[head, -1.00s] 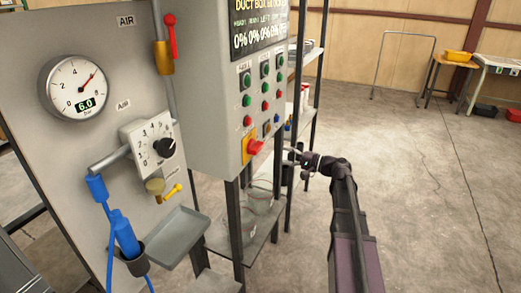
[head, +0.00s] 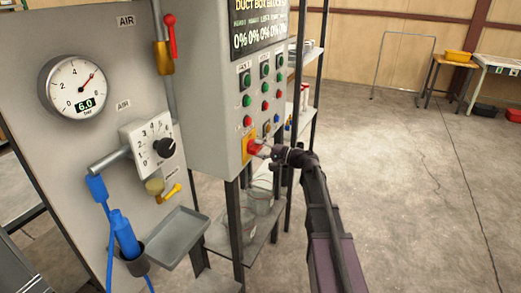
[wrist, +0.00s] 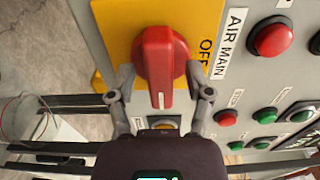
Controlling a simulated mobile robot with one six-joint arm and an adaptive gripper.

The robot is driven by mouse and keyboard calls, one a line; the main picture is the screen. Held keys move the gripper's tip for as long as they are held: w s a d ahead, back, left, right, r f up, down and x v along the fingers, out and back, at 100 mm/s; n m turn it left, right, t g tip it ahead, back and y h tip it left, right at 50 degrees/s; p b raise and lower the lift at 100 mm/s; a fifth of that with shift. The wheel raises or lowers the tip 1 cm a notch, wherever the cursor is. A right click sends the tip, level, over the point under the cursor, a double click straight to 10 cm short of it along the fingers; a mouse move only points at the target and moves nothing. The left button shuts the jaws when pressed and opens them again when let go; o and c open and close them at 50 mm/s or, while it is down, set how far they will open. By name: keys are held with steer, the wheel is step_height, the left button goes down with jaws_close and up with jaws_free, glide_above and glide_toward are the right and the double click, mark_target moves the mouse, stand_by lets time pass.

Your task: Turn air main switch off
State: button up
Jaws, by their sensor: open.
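The air main switch is a red rotary knob (wrist: 160,60) on a yellow plate (wrist: 117,25), beside an "AIR MAIN" label (wrist: 230,43). In the wrist view its white mark points down, toward my gripper, and "OFF" is printed to its right. In the head view the knob (head: 254,147) sits low on the grey control box (head: 215,90). My gripper (wrist: 160,82) is open, with one finger on each side of the knob's lower part. I cannot tell whether the fingers touch it. In the head view my gripper (head: 266,148) is right at the knob.
Green and red buttons (wrist: 271,39) lie close to the right of the switch. A pressure gauge (head: 77,87) reading 6.0, a dial (head: 155,146) and a grey tray (head: 172,237) are on the left panel. A shelf rack stands behind the box. The floor at right is clear.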

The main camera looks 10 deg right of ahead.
jaws_close()
steer(key=shift+d, duration=0.1)
stand_by(0.3)
